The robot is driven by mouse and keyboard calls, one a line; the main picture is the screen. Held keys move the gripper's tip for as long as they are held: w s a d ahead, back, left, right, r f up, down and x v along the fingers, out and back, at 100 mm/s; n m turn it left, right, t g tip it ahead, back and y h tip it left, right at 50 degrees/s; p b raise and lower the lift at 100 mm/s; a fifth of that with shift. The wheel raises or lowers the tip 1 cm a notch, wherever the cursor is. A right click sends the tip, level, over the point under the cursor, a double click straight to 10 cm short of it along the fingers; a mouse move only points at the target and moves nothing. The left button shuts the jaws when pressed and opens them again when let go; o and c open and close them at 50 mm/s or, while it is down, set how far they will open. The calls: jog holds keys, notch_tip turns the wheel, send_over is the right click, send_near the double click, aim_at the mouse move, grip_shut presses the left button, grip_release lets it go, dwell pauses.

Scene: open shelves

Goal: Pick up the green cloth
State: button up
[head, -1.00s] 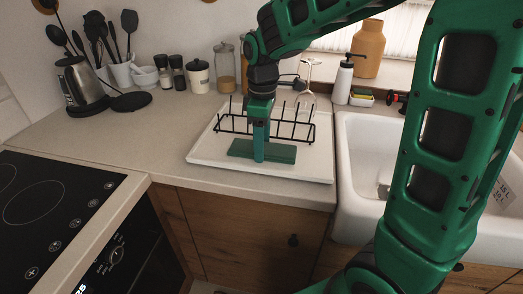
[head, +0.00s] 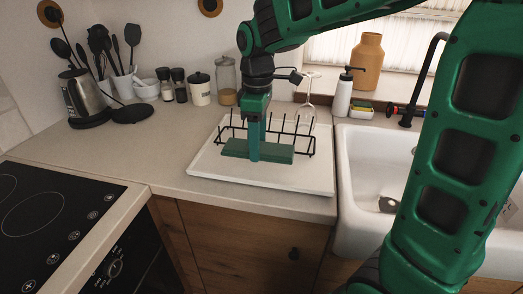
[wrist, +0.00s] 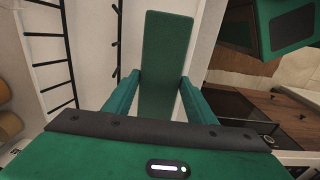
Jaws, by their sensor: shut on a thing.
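The green cloth (head: 280,153) is a flat, stiff-looking dark green rectangle in front of the black rack, over the white tray in the head view. My gripper (head: 255,148) points down and is shut on the middle of the cloth, with the cloth sticking out on both sides. In the wrist view the cloth (wrist: 167,45) runs up between the two green fingers of my gripper (wrist: 158,88). Its near end is hidden by my gripper body. I cannot tell exactly how far it is above the tray.
The sink (head: 352,200) is to the right, the cooktop (head: 60,215) to the left. Jars (head: 199,90) stand behind. The counter left of the tray is clear.

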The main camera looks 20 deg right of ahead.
jog(key=s+a+r, duration=0.2)
jog(key=a+r, duration=0.4)
jog(key=a, duration=0.3)
jog(key=shift+s+a, duration=0.3)
jog(key=shift+a, duration=0.05)
